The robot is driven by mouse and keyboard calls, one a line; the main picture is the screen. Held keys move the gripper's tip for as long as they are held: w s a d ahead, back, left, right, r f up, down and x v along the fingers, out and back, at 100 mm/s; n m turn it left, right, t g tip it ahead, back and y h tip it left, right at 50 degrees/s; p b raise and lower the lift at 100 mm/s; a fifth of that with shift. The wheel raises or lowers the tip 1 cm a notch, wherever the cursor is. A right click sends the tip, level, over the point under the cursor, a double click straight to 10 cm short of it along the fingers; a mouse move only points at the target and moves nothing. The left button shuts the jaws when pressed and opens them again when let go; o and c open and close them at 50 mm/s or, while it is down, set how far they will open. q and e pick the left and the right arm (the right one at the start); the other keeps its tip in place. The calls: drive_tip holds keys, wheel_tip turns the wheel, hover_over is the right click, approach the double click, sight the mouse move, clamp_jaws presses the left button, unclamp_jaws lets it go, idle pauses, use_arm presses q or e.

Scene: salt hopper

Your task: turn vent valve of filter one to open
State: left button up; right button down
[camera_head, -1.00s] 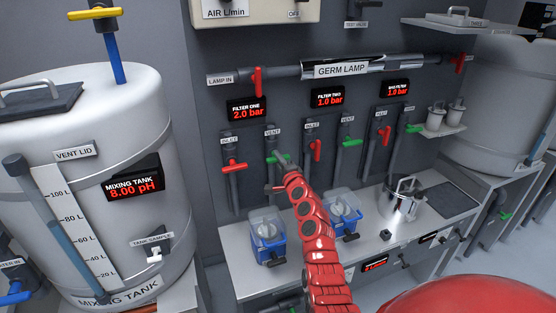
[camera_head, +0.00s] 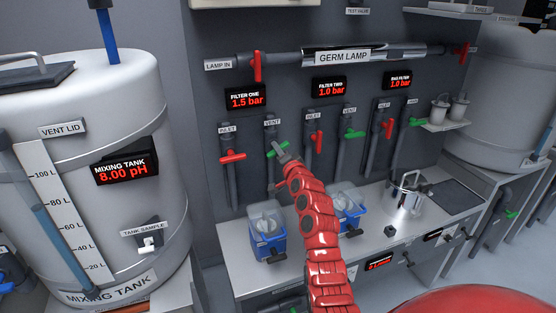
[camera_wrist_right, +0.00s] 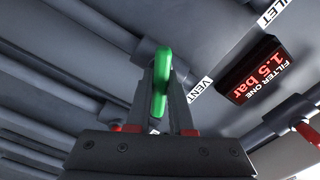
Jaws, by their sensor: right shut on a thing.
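The vent valve of filter one has a green handle (camera_head: 271,153) on a grey pipe below a "VENT" label (camera_head: 271,121). In the head view the handle looks tilted and is partly covered by my right gripper (camera_head: 281,150). In the right wrist view the green handle (camera_wrist_right: 161,82) stands between the two fingers of my right gripper (camera_wrist_right: 162,62), which is shut on it. The filter one display (camera_head: 245,97) reads 1.5 bar; it also shows in the right wrist view (camera_wrist_right: 256,75). My left gripper is not in view.
A red inlet handle (camera_head: 232,157) is close left of the vent. Filter two's red inlet handle (camera_head: 319,139) and green vent handle (camera_head: 355,134) are to the right. Blue pumps (camera_head: 265,235) stand on the bench below. The mixing tank (camera_head: 110,225) is at left.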

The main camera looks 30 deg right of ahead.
drive_tip(key=n+b, duration=0.3)
drive_tip(key=b, duration=0.1)
drive_tip(key=n+b, duration=0.3)
drive_tip(key=b, duration=0.2)
drive_tip(key=n+b, duration=0.3)
drive_tip(key=b, duration=0.2)
drive_tip(key=shift+f, duration=0.35)
drive_tip(key=shift+r+n+b, duration=0.25)
drive_tip(key=shift+n+b, duration=1.1)
drive_tip(key=shift+n, duration=0.15)
drive_tip(key=c, duration=0.8)
unclamp_jaws()
drive_tip(key=shift+s, duration=0.1)
drive_tip(key=v, duration=1.7)
drive_tip(key=shift+a, duration=0.15)
drive_tip(key=shift+r, duration=0.1)
